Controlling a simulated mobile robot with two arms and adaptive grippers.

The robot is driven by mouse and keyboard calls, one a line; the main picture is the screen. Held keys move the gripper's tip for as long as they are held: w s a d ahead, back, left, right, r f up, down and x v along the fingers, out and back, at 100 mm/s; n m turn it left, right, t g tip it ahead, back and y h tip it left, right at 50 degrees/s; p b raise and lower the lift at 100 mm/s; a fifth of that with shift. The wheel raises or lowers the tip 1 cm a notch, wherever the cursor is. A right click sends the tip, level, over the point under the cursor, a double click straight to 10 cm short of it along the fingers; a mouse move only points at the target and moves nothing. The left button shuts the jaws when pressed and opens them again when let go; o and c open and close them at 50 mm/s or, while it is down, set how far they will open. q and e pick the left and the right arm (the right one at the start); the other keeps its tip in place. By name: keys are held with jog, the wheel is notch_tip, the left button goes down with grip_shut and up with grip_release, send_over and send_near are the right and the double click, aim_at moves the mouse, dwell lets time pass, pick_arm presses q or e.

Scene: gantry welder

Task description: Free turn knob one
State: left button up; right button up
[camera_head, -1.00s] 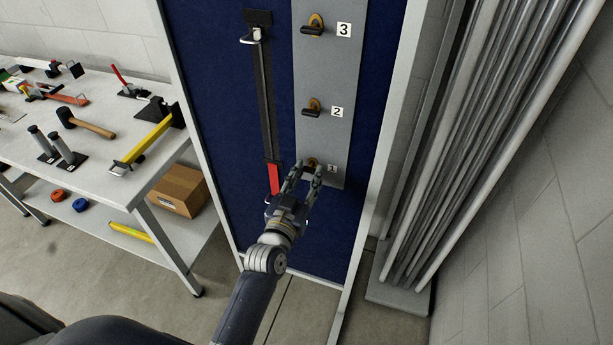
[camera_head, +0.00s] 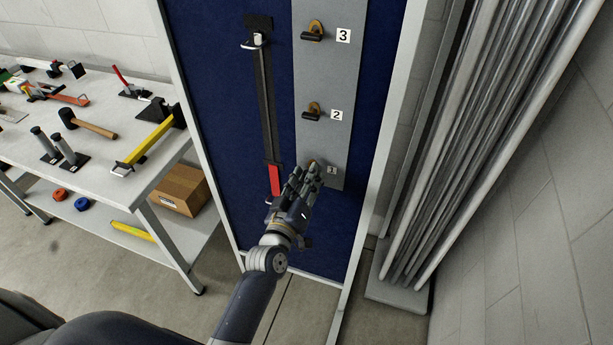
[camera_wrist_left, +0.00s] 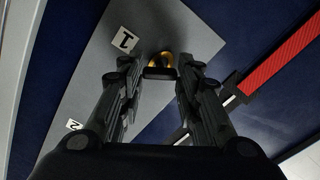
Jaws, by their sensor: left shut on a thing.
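Turn knob one is the lowest of three knobs on a grey strip (camera_head: 322,135) of a blue panel. In the head view my left gripper (camera_head: 309,172) covers most of it, beside the label "1" (camera_head: 332,170). The left wrist view shows turn knob one (camera_wrist_left: 159,60) with a yellow base and a dark handle between my fingertips. My left gripper is shut on the handle. The knob's exact angle is hard to tell. My right gripper is not in view.
Knob two (camera_head: 312,111) and knob three (camera_head: 313,31) sit above. A red-handled bar (camera_head: 275,180) hangs left of the strip. A workbench (camera_head: 75,165) with tools stands at left; long pipes (camera_head: 470,140) lean at right.

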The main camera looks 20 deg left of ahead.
pick_arm(q)
jog(key=shift+n, duration=5.6)
jog(key=o, duration=1)
jog(key=shift+o, duration=0.2)
jog(key=s, duration=1.2)
jog(key=shift+a, duration=0.25)
